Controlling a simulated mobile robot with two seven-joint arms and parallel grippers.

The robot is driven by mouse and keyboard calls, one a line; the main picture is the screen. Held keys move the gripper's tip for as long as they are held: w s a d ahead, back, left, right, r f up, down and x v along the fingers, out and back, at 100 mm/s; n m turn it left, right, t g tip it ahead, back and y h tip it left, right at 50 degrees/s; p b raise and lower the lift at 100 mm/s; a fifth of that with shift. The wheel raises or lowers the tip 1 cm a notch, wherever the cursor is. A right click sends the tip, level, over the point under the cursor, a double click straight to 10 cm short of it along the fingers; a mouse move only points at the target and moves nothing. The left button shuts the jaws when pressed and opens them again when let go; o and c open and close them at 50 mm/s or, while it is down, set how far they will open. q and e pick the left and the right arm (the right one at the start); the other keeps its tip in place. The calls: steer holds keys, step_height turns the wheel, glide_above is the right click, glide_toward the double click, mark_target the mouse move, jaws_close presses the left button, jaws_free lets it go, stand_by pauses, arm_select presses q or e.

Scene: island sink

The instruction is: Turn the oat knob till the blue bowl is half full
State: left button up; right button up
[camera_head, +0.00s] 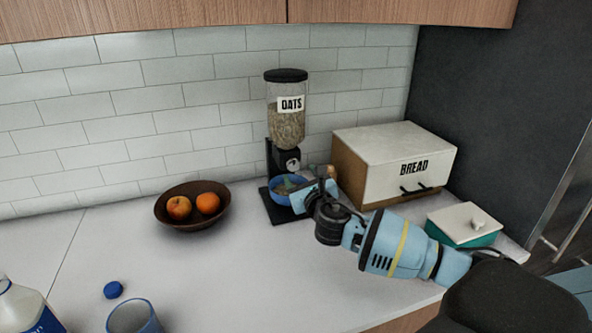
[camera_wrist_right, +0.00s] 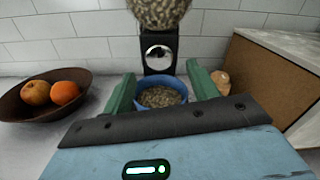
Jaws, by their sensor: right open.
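The oat dispenser (camera_head: 287,125) stands against the tiled wall, with a clear hopper of oats above a black base. Its round silver knob (camera_wrist_right: 159,52) faces me and also shows in the head view (camera_head: 292,165). The blue bowl (camera_head: 278,197) sits under the knob on the dispenser's base. In the right wrist view oats (camera_wrist_right: 160,97) lie inside the bowl; their exact depth is hard to judge. My right gripper (camera_wrist_right: 163,86) is open, its green fingers spread in front of the knob and bowl, with nothing seen held between them. My left gripper is not in view.
A brown fruit bowl (camera_head: 190,222) is left of the dispenser. The bread box (camera_head: 375,165) stands close on the right, with a teal lidded dish (camera_head: 463,224) in front.

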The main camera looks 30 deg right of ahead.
mark_target(294, 166)
steer(key=shift+x, duration=2.15)
steer(key=shift+a, duration=0.1)
steer(key=c, duration=1)
steer(key=m, duration=1.1)
steer(key=shift+m, duration=0.3)
